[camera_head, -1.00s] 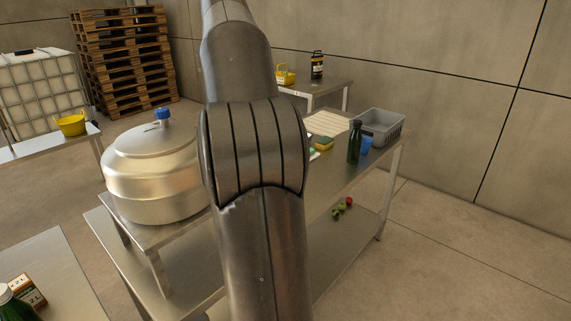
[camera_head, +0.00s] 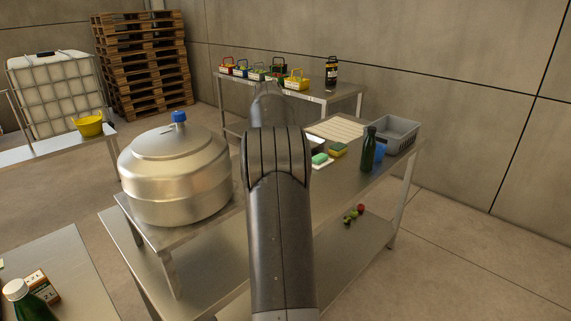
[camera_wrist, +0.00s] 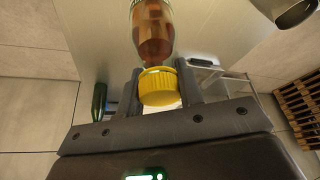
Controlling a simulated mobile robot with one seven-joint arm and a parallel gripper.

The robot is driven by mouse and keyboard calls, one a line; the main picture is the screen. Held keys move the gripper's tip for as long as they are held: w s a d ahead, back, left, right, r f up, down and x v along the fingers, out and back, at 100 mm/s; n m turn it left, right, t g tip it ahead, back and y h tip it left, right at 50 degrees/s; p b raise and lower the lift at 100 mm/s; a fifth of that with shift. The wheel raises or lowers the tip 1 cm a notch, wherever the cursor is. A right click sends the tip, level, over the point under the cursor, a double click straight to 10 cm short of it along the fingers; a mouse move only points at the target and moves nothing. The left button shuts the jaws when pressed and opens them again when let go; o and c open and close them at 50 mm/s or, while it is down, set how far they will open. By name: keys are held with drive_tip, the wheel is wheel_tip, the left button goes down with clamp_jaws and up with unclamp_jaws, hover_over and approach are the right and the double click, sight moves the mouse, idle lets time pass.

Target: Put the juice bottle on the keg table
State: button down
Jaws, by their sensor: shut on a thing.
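The juice bottle (camera_wrist: 152,35), with amber contents and a yellow cap (camera_wrist: 158,88), shows in the wrist view. My gripper (camera_wrist: 159,82) is shut on it at the cap, with one finger on each side. The bottle body points away from the gripper over a pale grey surface; I cannot tell whether it touches. In the head view my arm hides gripper and bottle. A large steel keg (camera_head: 175,170) with a blue cap stands on a steel table (camera_head: 155,235), left of my arm. Part of a rounded metal vessel (camera_wrist: 290,12) shows at the wrist view's top right.
A dark green bottle (camera_head: 368,150), a sponge (camera_head: 338,149) and a grey crate (camera_head: 398,138) stand right of my arm. Another green bottle (camera_head: 18,293) and a carton (camera_head: 42,286) are at lower left.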

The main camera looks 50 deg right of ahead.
drive_tip(key=shift+f, duration=3.05)
drive_tip(key=c, duration=1)
unclamp_jaws()
drive_tip(key=v, duration=1.2)
